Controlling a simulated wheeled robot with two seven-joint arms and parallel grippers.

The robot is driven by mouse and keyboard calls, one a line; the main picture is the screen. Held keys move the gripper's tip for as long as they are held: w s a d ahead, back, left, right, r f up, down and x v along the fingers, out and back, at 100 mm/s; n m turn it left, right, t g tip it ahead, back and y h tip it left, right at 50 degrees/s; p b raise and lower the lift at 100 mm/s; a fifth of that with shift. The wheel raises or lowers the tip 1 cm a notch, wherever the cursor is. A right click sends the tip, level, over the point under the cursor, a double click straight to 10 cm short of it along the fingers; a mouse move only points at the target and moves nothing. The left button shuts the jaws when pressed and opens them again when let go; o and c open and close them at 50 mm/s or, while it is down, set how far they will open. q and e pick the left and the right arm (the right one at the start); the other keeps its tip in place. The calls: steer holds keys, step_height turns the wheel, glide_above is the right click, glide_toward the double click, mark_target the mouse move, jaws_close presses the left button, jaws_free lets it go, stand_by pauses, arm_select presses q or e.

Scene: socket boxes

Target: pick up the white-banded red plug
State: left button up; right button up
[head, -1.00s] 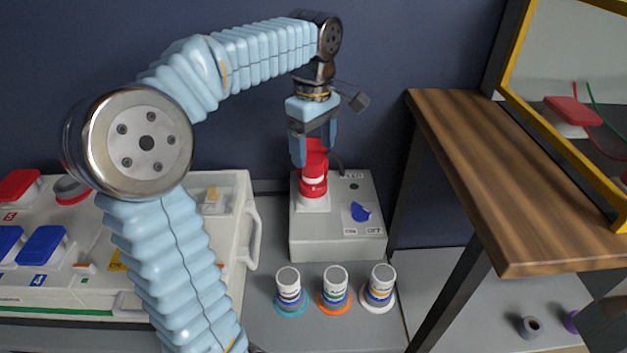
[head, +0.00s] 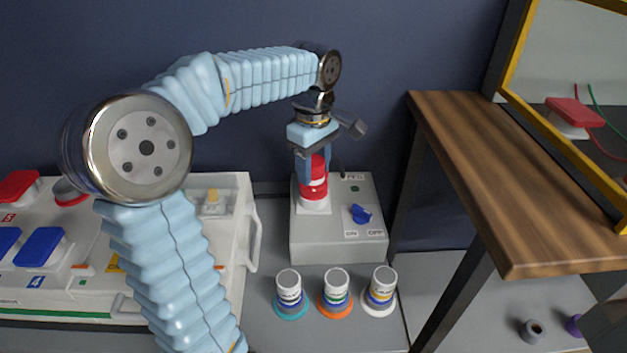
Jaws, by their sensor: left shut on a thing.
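The red plug with a white band (head: 314,182) stands upright on the white socket base on top of the grey switch box (head: 320,238), in the middle of the head view. My left gripper (head: 316,172) points down from above and is shut on the plug, a finger on either side of its upper part. The fingers hide part of the plug's sides. I cannot tell whether the plug is still seated in its socket. My right gripper is not in view.
A blue knob (head: 361,214) sits on the box's right part. A white panel box (head: 240,200) is at left, and a wooden shelf (head: 510,190) at right.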

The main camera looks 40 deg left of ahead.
arm_select(q)
steer(key=shift+r, duration=0.1)
steer(key=shift+r, duration=0.25)
step_height(320, 180, up, 3)
steer(key=shift+f+p, duration=0.2)
steer(key=shift+p, duration=0.1)
steer(key=s+d+r, duration=0.8)
steer(key=s+r, duration=0.1)
steer(key=s, duration=0.2)
steer(key=shift+d+r, duration=0.35)
steer(key=shift+d, duration=0.05)
